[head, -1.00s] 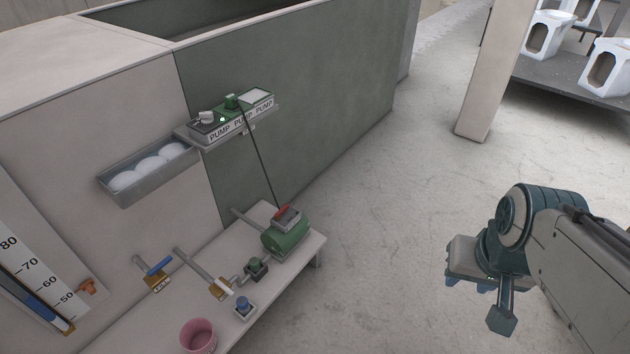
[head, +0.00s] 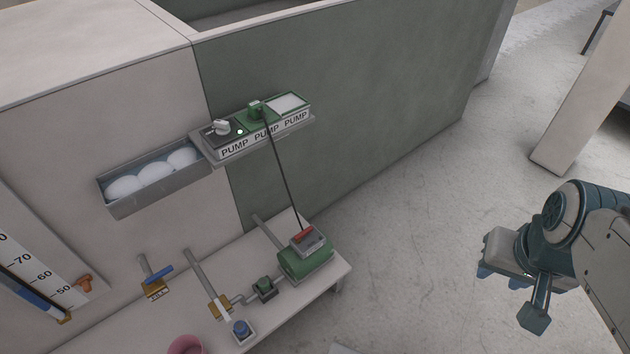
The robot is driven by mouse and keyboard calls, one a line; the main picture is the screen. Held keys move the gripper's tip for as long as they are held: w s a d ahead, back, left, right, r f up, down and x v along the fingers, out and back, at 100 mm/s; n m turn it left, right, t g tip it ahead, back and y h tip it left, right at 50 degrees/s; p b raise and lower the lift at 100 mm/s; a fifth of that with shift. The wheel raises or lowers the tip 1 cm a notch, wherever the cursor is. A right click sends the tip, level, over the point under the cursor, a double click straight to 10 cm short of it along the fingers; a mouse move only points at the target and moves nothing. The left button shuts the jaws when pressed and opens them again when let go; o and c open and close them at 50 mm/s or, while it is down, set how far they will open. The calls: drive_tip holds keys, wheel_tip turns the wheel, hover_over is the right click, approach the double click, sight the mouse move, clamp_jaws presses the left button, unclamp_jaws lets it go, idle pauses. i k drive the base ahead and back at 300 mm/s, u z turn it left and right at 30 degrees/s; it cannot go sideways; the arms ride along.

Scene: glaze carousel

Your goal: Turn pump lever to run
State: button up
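The pump control box (head: 265,134), labelled PUMP several times, sits on a wall shelf in the upper middle of the head view. A light grey knob or lever (head: 219,127) stands on its dark left section, with a small pale light beside it. A green plug (head: 256,108) sits in its green middle section. A black cable runs down to the green pump (head: 306,262) on the bench, which has a red part on top. My gripper (head: 510,294) is at the lower right, well away from the box.
A grey tray (head: 112,209) with white round items hangs left of the box. The low bench (head: 120,325) carries a blue-handled valve (head: 158,276), another valve (head: 219,306), a blue button (head: 241,329) and a pink cup (head: 187,345). A pillar (head: 580,120) stands right. Floor between is clear.

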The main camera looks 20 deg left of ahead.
sight(297, 238)
drive_tip(key=u, duration=0.65)
drive_tip(key=i, duration=0.75)
drive_tip(key=u, duration=1.2)
drive_tip(key=i, duration=0.25)
drive_tip(key=u, duration=0.15)
